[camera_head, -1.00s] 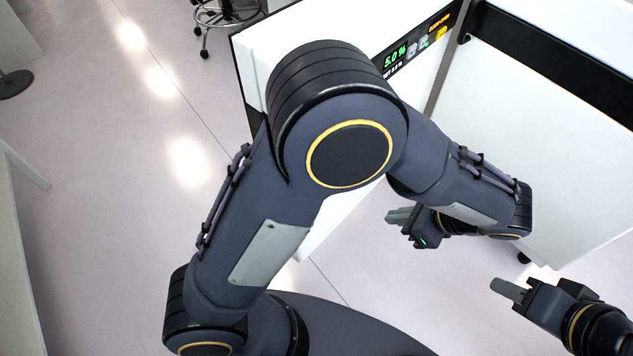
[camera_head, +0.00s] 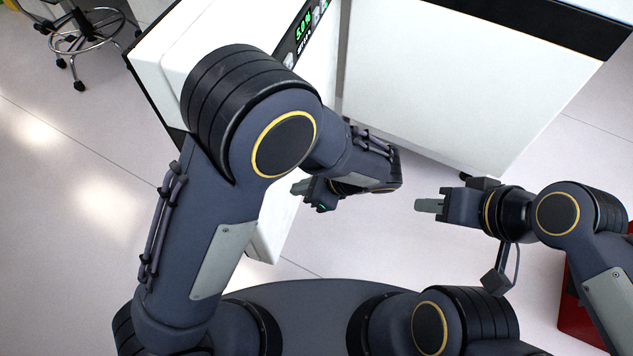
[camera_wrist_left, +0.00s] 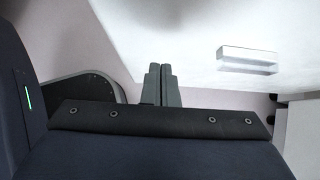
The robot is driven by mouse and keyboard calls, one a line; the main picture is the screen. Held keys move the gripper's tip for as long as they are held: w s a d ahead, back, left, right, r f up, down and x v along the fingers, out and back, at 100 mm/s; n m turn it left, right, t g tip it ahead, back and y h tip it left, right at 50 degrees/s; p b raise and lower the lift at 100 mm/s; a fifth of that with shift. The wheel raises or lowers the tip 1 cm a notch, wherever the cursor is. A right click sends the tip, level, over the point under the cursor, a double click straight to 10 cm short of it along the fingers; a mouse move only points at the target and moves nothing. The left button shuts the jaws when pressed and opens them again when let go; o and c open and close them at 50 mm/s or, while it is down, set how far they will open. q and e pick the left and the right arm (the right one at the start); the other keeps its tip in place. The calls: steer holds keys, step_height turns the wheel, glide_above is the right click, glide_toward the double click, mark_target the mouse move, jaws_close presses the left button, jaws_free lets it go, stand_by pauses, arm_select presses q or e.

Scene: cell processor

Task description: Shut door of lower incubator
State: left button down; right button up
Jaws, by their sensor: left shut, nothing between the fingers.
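A white incubator front (camera_head: 325,60) stands beyond my left arm, with a dark strip and a lit display. A white panel (camera_head: 273,225), apparently the lower incubator's door, shows partly behind my left arm, which hides much of it. Whether the door stands open or flush I cannot tell. My left gripper (camera_head: 300,187) is shut and empty, just right of that panel. In the left wrist view its fingers (camera_wrist_left: 162,84) are together, below a white surface (camera_wrist_left: 200,30) with a pale block-like handle (camera_wrist_left: 247,60). My right gripper (camera_head: 430,205) points left, apart from the cabinets; its finger gap is unclear.
Another white cabinet (camera_head: 455,85) with a dark top band stands to the right, behind a narrow gap. A wheeled stool (camera_head: 85,45) is at the far left. Free floor (camera_head: 60,200) lies on the left. A red object (camera_head: 580,315) is at the lower right.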

arm_select(q)
steer(key=shift+w+a+f, duration=0.15)
steer(key=shift+w+a, duration=0.1)
steer(key=shift+a, duration=0.5)
steer(key=shift+w+a+f, duration=0.1)
steer(key=shift+w+a, duration=0.2)
steer(key=shift+a, duration=0.5)
steer(key=shift+w+a+f, duration=0.15)
steer(key=shift+w+a, duration=0.1)
steer(key=shift+a, duration=0.5)
